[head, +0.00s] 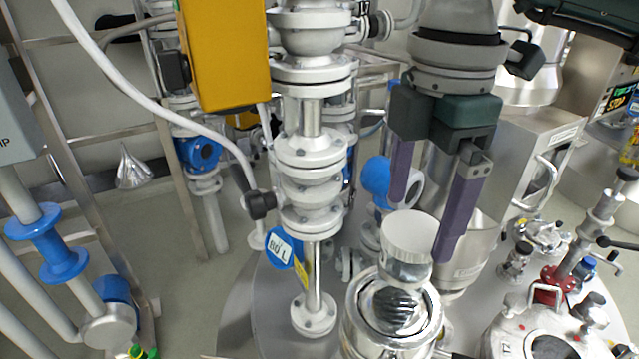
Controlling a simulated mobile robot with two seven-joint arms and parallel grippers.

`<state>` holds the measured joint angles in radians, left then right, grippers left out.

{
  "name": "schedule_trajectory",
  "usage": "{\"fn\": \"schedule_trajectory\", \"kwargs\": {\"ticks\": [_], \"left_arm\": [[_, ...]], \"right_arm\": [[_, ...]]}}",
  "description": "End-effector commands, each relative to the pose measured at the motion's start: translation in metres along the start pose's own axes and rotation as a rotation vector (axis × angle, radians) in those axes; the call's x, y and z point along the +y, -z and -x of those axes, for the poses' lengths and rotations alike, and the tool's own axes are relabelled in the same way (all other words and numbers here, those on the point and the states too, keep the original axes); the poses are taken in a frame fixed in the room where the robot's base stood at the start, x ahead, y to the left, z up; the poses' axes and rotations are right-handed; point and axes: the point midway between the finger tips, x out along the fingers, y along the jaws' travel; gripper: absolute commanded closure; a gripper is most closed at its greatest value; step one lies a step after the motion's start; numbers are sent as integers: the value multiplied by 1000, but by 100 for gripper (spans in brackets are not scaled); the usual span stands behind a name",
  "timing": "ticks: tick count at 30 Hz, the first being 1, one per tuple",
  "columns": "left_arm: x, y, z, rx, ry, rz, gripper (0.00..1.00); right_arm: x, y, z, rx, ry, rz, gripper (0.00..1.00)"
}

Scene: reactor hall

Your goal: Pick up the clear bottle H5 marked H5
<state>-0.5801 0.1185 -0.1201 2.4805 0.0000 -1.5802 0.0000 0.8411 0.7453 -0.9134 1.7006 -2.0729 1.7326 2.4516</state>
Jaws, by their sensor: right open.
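My right gripper (425,228) hangs down from the top, right of the middle of the head view. Its two purple fingers are spread apart, with no bottle between them. Below and between the fingertips, in the picture, is a shiny metal cylinder (407,243) above a round metal vessel top (392,312). I cannot tell whether the fingers touch either one. I cannot make out a clear bottle marked H5. A small green cap-like thing (143,352) is cut off at the bottom edge. My left gripper is not in view.
A white flanged pipe column (311,165) stands left of my gripper, with a yellow box (224,52) beside it. A blue round tag (283,248) hangs low. A metal vessel lid with fittings (545,335) is at the lower right. Grey floor shows at left.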

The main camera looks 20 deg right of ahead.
Motion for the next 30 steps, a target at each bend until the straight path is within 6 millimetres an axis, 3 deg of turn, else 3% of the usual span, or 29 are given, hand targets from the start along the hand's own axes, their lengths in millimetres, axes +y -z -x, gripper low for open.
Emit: {"fn": "schedule_trajectory", "kwargs": {"ticks": [6, 15, 30], "left_arm": [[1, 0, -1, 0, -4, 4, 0], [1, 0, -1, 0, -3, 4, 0], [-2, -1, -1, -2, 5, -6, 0]], "right_arm": [[0, 0, -35, 2, 4, 0, 0], [0, 1, -41, 3, 1, 3, 0], [0, 1, -41, 4, 0, 2, 55]]}}
